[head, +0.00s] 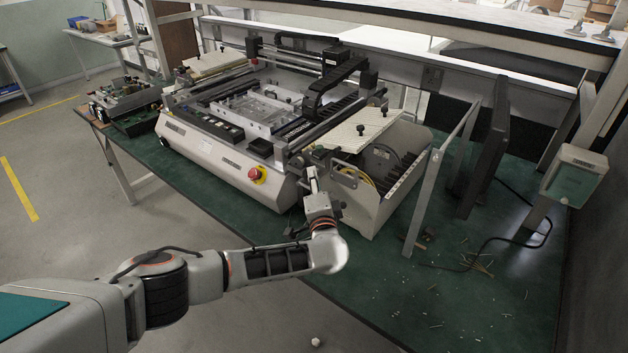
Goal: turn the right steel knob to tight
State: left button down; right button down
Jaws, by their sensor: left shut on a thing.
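The bench machine (215,160) stands on the green table, with a pale sloping panel at its right side. My left arm comes in from the left, and its gripper (311,174) points up and away at the machine's front right corner. The gripper is shut on a small part there, which appears to be the right steel knob. The jaws mostly hide that part, so its turn position cannot be read. My right gripper is not in view.
A metal frame post (429,200) stands to the right. Thin scraps and a black cable (520,240) lie on the table's right part.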

pick_arm(q)
jog(key=c, duration=1.9)
grip_release()
jog(key=shift+s, duration=0.1)
jog(key=s+d, duration=0.1)
jog(key=s, duration=1)
jog(key=shift+s+d, duration=0.35)
jog(key=shift+d, duration=0.05)
